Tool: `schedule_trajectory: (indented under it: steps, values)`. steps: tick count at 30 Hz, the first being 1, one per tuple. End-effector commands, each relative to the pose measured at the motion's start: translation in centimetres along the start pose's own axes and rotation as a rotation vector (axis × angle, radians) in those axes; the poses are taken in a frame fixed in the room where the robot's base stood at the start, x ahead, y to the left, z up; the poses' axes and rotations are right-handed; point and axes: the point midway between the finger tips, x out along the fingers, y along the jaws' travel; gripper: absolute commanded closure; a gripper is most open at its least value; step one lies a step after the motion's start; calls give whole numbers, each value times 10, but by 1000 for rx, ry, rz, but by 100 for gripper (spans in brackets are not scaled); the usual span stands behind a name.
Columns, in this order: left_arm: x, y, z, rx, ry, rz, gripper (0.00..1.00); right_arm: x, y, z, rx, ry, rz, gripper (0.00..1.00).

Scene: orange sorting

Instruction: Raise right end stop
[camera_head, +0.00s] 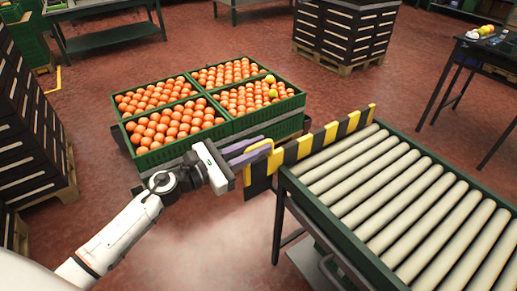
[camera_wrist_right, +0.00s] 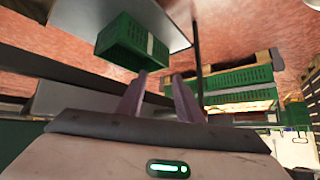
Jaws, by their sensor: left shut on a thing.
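The end stop (camera_head: 318,141), a black and yellow striped board, stands across the near-left end of the roller conveyor (camera_head: 400,190). Its top edge shows above the rollers, and its left end juts past the conveyor's side. A yellow handle (camera_head: 257,147) curves out at that left end. My left gripper (camera_head: 262,150) reaches in from the left with its purple fingers shut at this handle; the exact contact is small in the picture. My right gripper (camera_wrist_right: 158,97) shows only in the right wrist view, with its two fingers apart and nothing between them.
Green crates full of oranges (camera_head: 210,105), with a couple of yellow-green fruits, stand behind my left gripper. Stacked dark crates (camera_head: 345,35) stand at the back and more at the left. A dark table (camera_head: 490,50) is at the right. The right wrist view shows a green crate (camera_wrist_right: 125,45).

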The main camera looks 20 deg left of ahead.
Motion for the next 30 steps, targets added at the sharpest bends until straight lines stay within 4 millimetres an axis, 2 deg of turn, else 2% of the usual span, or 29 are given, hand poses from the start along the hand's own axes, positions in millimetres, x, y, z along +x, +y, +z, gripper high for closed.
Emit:
schedule_trajectory:
  steps: [3, 4, 7, 15, 19, 30]
  values:
    - [1, 6, 5, 10, -7, 8, 100, 0, 0, 0, 0, 0, 0, 68]
    - [1, 6, 5, 11, -8, 8, 83, 0, 0, 0, 0, 0, 0, 68]
    - [1, 5, 5, 9, -8, 7, 67, 0, 0, 1, 0, -1, 0, 68]
    - [1, 3, 3, 5, -5, 4, 67, -2, -1, 5, 3, -10, -1, 68]
    - [-7, 2, 1, 4, -3, 3, 67, -1, -1, 5, 4, -9, -1, 68]
    - [-76, 2, 1, 6, -3, 5, 67, 3, -1, 6, 9, 1, -3, 68]
